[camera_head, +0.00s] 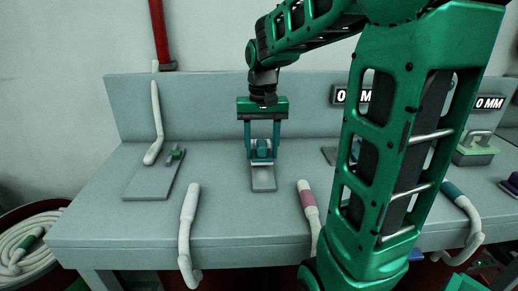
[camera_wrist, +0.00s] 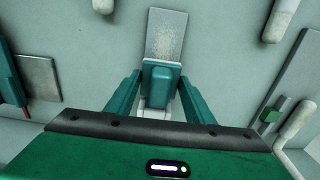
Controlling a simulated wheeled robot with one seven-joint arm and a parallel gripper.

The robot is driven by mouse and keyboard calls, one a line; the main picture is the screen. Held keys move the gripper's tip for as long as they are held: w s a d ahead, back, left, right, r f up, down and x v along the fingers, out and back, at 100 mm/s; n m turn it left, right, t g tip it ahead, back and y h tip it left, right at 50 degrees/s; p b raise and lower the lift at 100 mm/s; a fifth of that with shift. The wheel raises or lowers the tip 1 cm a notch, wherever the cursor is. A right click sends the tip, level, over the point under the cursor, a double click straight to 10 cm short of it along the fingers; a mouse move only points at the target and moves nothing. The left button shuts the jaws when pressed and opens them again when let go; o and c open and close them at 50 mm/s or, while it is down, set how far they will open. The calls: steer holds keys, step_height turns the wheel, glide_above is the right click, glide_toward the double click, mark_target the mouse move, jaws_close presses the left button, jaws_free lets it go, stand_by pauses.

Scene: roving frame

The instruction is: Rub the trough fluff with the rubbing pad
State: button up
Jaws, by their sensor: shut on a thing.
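My gripper (camera_head: 262,139) points down over the bench and is shut on a teal rubbing pad (camera_head: 262,152). The pad also shows between the fingers in the wrist view (camera_wrist: 160,78). The trough (camera_head: 264,182) is a narrow grey plate-like piece on the bench top, directly below and in front of the pad. In the wrist view pale speckled fluff (camera_wrist: 163,42) lies on the bare part of the trough (camera_wrist: 180,20). The pad's underside is hidden.
A grey plate with a small green piece (camera_head: 173,156) lies to the left. White curved handles stand at the bench front (camera_head: 190,205), one with a pink band (camera_head: 307,195). A bin with coiled hose (camera_head: 30,240) stands left.

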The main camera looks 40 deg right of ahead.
steer(key=shift+f, duration=0.45)
steer(key=shift+s+a+r, duration=0.1)
steer(key=shift+s+a, duration=0.35)
steer(key=shift+s, duration=0.25)
steer(key=shift+s+a+r, duration=0.1)
steer(key=shift+s+a, duration=0.3)
steer(key=shift+s, duration=0.25)
steer(key=shift+s+a+f, duration=0.1)
steer(key=shift+s+a, duration=0.45)
steer(key=shift+s, duration=0.25)
steer(key=shift+s+a+f, duration=0.15)
steer(key=shift+s+a, duration=0.4)
steer(key=shift+s, duration=0.3)
steer(key=shift+s+a+f, duration=0.1)
steer(key=shift+s+a, duration=0.45)
steer(key=shift+s, duration=0.25)
steer(key=shift+s+a+f, duration=0.1)
steer(key=shift+s+f, duration=0.05)
